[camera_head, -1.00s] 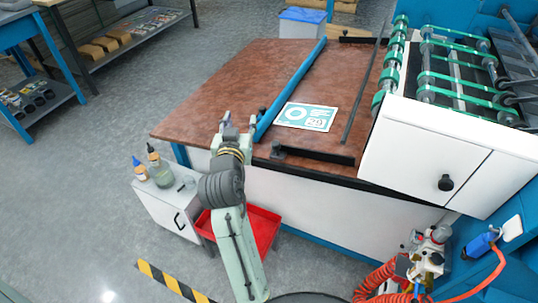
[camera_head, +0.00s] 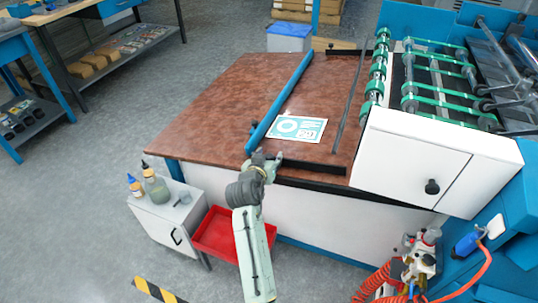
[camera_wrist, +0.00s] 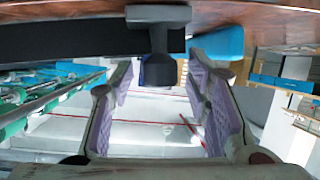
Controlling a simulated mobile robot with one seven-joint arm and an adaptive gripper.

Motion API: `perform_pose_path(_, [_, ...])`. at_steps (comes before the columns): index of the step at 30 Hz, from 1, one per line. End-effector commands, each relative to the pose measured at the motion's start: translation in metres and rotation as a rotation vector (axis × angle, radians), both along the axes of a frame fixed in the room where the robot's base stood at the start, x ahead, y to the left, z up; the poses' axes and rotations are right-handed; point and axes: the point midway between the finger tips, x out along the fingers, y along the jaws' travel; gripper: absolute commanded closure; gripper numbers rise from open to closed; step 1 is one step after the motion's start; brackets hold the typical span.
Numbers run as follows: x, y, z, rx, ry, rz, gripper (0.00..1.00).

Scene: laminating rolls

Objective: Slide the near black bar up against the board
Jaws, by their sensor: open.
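The near black bar (camera_head: 318,167) lies along the near edge of the brown table, a little apart from the printed white-and-teal board (camera_head: 298,128) behind it. My gripper (camera_head: 268,158) is at the bar's left end and hides the knob there in the head view. In the wrist view the black bar (camera_wrist: 60,42) runs across the top. Its dark knob (camera_wrist: 158,68) shows between the fingers of my gripper (camera_wrist: 162,90). The fingers are open, with space on both sides of the knob. Whether either touches it I cannot tell.
A long blue bar (camera_head: 282,98) lies left of the board, and a thin dark rod (camera_head: 348,105) to its right. A far black bar (camera_head: 345,52) lies at the back. The brown tabletop (camera_head: 215,105) is clear on the left. A white machine cabinet (camera_head: 410,155) stands on the right.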

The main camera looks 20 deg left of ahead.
Motion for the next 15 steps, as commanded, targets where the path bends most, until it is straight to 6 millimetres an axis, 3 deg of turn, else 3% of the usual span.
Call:
perform_pose_path(10, [0.0041,0.0003,-0.0020,0.000,0.000,0.001,0.56])
perform_pose_path(15, [0.0039,0.0004,-0.0020,0.000,0.000,0.001,0.68])
